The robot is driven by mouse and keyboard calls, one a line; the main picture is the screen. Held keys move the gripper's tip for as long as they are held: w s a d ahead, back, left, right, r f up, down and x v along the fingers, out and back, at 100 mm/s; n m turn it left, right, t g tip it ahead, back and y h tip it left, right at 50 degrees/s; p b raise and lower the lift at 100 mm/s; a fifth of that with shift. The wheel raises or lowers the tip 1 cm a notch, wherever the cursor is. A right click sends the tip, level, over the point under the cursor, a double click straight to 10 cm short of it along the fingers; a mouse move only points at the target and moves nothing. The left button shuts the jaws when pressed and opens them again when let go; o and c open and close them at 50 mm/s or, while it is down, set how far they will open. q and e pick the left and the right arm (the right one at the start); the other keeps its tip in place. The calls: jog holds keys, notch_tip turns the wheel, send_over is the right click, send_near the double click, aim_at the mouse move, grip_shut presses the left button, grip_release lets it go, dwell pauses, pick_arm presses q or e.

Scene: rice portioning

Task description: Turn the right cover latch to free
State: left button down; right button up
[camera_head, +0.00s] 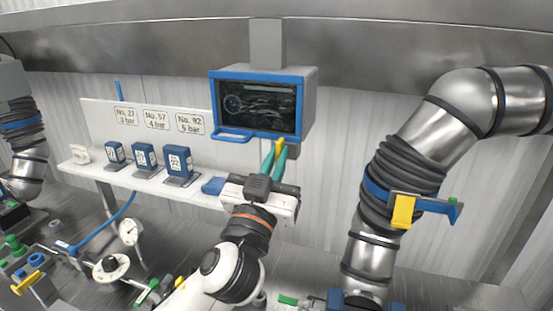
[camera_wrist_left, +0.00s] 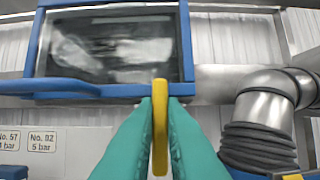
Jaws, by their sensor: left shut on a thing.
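A wall box (camera_head: 300,100) with a blue-framed cover (camera_head: 257,76) and a dark window hangs in the middle of the head view. The yellow right cover latch (camera_head: 281,143) sits at the lower right corner of the cover. In the left wrist view the latch (camera_wrist_left: 160,120) points upright and overlaps the frame's lower edge. My left gripper (camera_head: 274,152) is below the box, with its green fingers shut on the latch from both sides. My right gripper is not in view.
A blue handle bar (camera_head: 233,136) juts from the cover's lower left. A shelf (camera_head: 140,182) with several blue boxes is at left. A large metal duct (camera_head: 385,170) with a yellow-tabbed clamp (camera_head: 403,211) stands at right. Gauges and valves fill the lower left.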

pick_arm(q)
jog(key=shift+m, duration=0.3)
jog(key=m+h+p, duration=0.1)
jog(key=m, duration=0.1)
jog(key=m+g+h+p, duration=0.1)
jog(key=m, duration=0.2)
jog(key=shift+r+m+g+h+p, duration=0.15)
jog(key=shift+m+g+h+p, duration=0.15)
jog(key=m+g+p, duration=0.1)
jog(key=m, duration=0.1)
jog(key=m+h+p, duration=0.1)
jog(key=m+p, duration=0.1)
jog(key=shift+r+m+g+h, duration=0.1)
jog(key=shift+m+g+h, duration=0.2)
jog(key=shift+m+g, duration=0.1)
jog(key=shift+m+g+p, duration=0.5)
jog(key=shift+m+p, duration=0.25)
jog(key=shift+m, duration=0.45)
jog(key=m+g, duration=0.1)
jog(key=m, duration=0.2)
jog(key=shift+h+p, duration=0.35)
jog(key=shift+h, duration=0.05)
jog(key=m, duration=0.2)
jog(key=m+g, duration=0.2)
jog(key=m, duration=0.1)
jog(key=shift+f+m+y, duration=0.25)
jog(key=shift+m+y, duration=0.05)
jog(key=shift+y, duration=0.1)
jog(key=c, duration=1.5)
grip_release()
